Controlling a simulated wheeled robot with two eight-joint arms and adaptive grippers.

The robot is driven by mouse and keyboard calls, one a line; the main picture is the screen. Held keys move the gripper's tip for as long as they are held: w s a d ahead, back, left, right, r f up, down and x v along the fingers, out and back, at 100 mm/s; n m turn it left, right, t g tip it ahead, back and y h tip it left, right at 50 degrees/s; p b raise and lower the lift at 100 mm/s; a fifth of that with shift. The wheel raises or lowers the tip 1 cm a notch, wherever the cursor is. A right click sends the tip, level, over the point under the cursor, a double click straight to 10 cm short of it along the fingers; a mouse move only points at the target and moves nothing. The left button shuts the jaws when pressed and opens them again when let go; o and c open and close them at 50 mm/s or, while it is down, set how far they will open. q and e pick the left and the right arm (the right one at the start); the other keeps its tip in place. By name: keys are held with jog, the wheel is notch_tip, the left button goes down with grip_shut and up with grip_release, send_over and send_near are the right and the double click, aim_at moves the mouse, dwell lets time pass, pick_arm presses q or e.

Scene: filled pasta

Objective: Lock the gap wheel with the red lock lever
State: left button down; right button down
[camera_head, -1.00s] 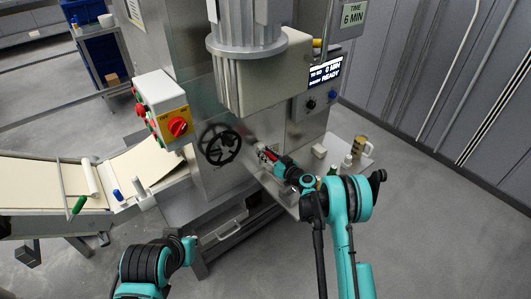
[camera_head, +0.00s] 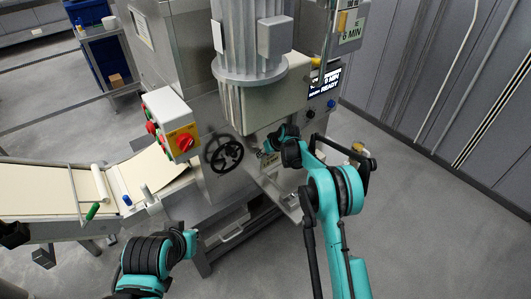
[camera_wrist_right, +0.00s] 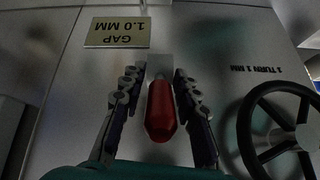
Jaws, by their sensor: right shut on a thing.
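The black spoked gap wheel (camera_head: 226,155) is on the steel machine's front in the head view, and its rim shows at the right of the right wrist view (camera_wrist_right: 243,130). The red lock lever (camera_wrist_right: 160,108) stands out from a metal block in the right wrist view, left of the wheel. My right gripper (camera_wrist_right: 160,95) has a finger on each side of the lever and is shut on it. In the head view my right gripper (camera_head: 266,156) is just right of the wheel, and the lever is mostly hidden there. My left arm is bent at the bottom, its gripper not clearly seen.
A plate reading GAP 1.0 MM (camera_wrist_right: 117,32) sits above the lever, upside down in the wrist view. A control box with a red switch (camera_head: 184,143) is left of the wheel. A dough conveyor (camera_head: 60,187) runs left.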

jog(key=shift+w+a+r+g+h+p, duration=0.2)
jog(key=shift+g+h+p, duration=0.2)
jog(key=shift+g, duration=0.15)
jog(key=shift+w+a+r+g+h+p, duration=0.15)
jog(key=shift+g+h+p, duration=0.1)
jog(key=shift+g+h, duration=0.25)
jog(key=c, duration=1.4)
grip_release()
jog(key=shift+o, duration=0.2)
jog(key=shift+w+f, duration=0.1)
jog(key=shift+f, duration=0.05)
jog(key=shift+r, duration=0.5)
jog(key=s+d, duration=0.7)
jog(key=s, duration=0.3)
jog(key=shift+d, duration=0.2)
jog(key=shift+r, duration=0.1)
